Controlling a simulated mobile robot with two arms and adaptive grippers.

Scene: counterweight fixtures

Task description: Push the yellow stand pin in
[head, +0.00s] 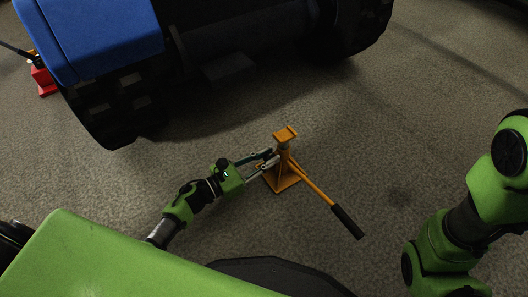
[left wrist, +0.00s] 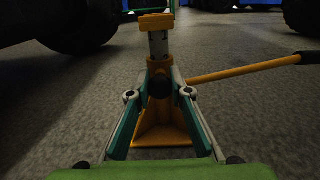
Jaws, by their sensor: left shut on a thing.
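A yellow stand (head: 282,180) stands upright on the floor in the middle of the head view. It has a flat saddle on top, a square base and a long handle (head: 318,191) with a black grip, reaching down to the right. The left wrist view shows the stand (left wrist: 160,128) straight ahead. My left gripper (head: 272,163) reaches it from the left, its fingers on either side of the upper body. In the left wrist view the fingers close around a dark round pin end (left wrist: 159,85) on the stand. The far side of the pin is hidden. My right gripper is not in view.
A large vehicle with a blue body (head: 95,35) and dark wheels (head: 115,112) stands behind the stand. A red stand (head: 44,80) is at the far left. The carpet-like grey floor (head: 375,130) is clear around the yellow stand.

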